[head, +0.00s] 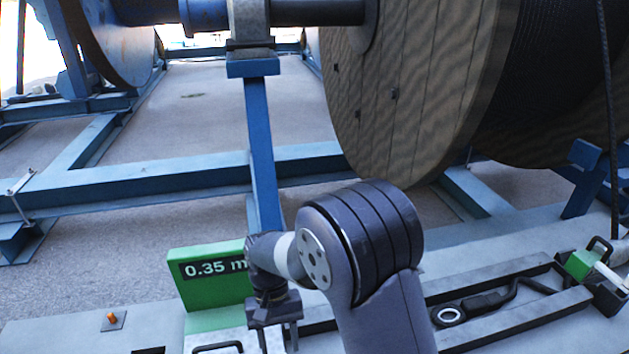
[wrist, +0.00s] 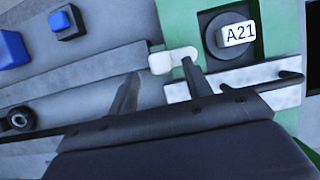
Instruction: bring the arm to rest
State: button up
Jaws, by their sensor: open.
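My gripper (head: 277,338) hangs pointing down at the lower middle of the head view, in front of a green block marked "0.35 m" (head: 205,290). In the wrist view my gripper (wrist: 160,84) has its two fingers apart, with nothing held between them. A small white piece (wrist: 172,60) lies just beyond the right fingertip; I cannot tell whether they touch. Past it is a green panel (wrist: 278,40) with a dark round part bearing a white tag "A21" (wrist: 238,34). My arm is bent, its elbow large in the head view.
A large wooden cable reel (head: 405,90) stands behind on a blue steel frame (head: 130,183). A grey tray (head: 515,318) with dark tools lies right of my arm. A thin black handle (wrist: 262,84) is close to the right finger. Blue blocks (wrist: 66,24) are at upper left.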

jog(key=d+v, duration=0.1)
jog(key=v, duration=0.4)
jog(key=x, duration=0.6)
jog(key=a+p+x, duration=0.1)
jog(key=x, duration=0.2)
jog(key=shift+s+f, duration=0.25)
jog(key=shift+f, duration=0.05)
jog(key=shift+w+r+m+y, duration=0.1)
jog(key=shift+m+y, duration=0.2)
jog(key=shift+m, duration=0.3)
jog(key=m+y, duration=0.1)
jog(key=m, duration=0.1)
jog(key=shift+d+m+p, duration=0.1)
jog(key=shift+m+p, duration=0.2)
jog(key=shift+p, duration=0.1)
jog(key=m+y+p, duration=0.1)
jog(key=m+y, duration=0.1)
jog(key=m, duration=0.5)
jog(key=m+t+y+p, duration=0.1)
jog(key=m, duration=0.2)
jog(key=shift+t, duration=0.3)
jog(key=m+t+y, duration=0.1)
jog(key=m, duration=0.3)
jog(key=shift+t, duration=0.4)
jog(key=shift+w+d+r+p, duration=0.15)
jog(key=shift+r+p, duration=0.15)
jog(key=shift+r, duration=0.3)
